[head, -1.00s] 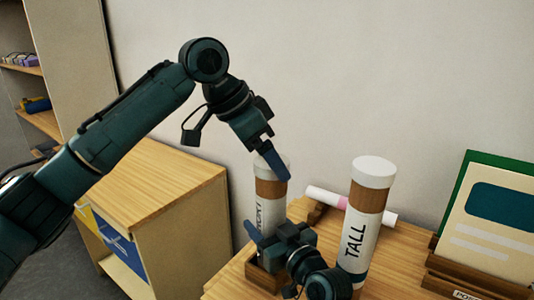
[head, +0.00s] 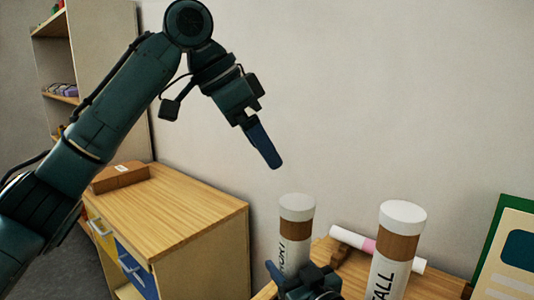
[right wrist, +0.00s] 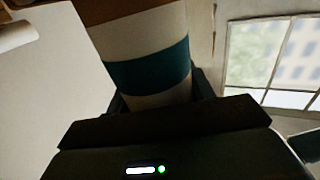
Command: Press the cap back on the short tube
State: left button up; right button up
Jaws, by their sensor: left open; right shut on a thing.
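The short tube (head: 295,245) stands upright, white with a brown band, its lettering partly hidden. A white cap (head: 297,207) sits on its top and looks level. My left gripper (head: 264,148) is open and empty, above and slightly left of the cap, clear of it. My right gripper (head: 292,275) is low in front of the short tube and shut on its body. In the right wrist view a white tube body with a teal band (right wrist: 150,68) stands between its fingers (right wrist: 162,95). The tube's lower part is hidden in the head view.
The capped tall tube (head: 397,250) stands close on the right. A white and pink roll (head: 345,237) lies behind, near the wall. A wooden cabinet (head: 180,205) bears a brown box (head: 120,176) at left. A green-edged board (head: 492,245) stands at far right.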

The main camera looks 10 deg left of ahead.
jog(key=o, duration=1.5)
jog(key=shift+c, duration=0.2)
jog(key=b+v, duration=0.1)
jog(key=v, duration=1.2)
jog(key=shift+b, duration=0.3)
jog(key=shift+s, duration=0.15)
